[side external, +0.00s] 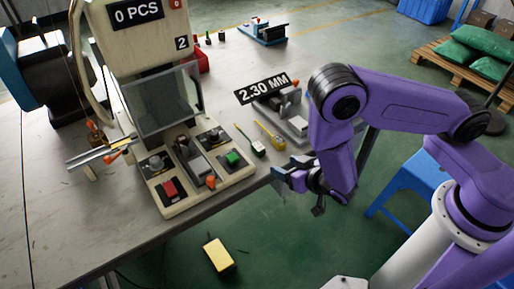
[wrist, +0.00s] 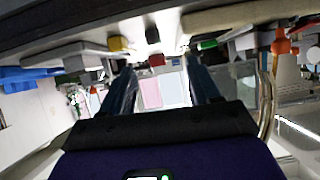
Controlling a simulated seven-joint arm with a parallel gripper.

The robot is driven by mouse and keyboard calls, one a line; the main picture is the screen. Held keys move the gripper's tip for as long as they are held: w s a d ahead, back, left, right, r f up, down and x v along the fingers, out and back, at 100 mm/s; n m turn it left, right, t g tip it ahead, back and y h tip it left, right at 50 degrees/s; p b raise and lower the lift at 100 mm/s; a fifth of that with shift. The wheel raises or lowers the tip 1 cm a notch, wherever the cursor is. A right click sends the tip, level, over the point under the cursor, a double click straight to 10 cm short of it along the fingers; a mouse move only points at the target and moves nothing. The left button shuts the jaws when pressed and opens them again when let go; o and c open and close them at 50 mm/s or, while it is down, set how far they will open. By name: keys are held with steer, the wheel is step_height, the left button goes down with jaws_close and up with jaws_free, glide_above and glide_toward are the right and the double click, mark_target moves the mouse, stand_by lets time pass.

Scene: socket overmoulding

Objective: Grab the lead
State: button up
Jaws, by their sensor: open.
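I cannot tell which one the task means. My gripper (side external: 288,178) hangs at the bench's front edge, just nearer than the leads and apart from both. In the wrist view its two fingers (wrist: 162,82) are spread with nothing between them. A yellow block (wrist: 117,43) and a dark block (wrist: 152,35) show beyond the fingertips, perhaps the lead ends.
The moulding machine (side external: 165,100) stands on the bench (side external: 60,225), with a red button (side external: 170,188) and green button (side external: 233,158). A grey gauge (side external: 290,115) labelled 2.30 MM sits behind the leads.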

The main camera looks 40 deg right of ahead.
mark_target(258, 146)
steer(key=shift+t, duration=0.7)
steer(key=x, duration=0.6)
steer(key=d+x, duration=0.1)
steer(key=x, duration=1)
steer(key=shift+w+d, duration=0.2)
steer(key=shift+w, duration=0.15)
steer(key=c, duration=1.1)
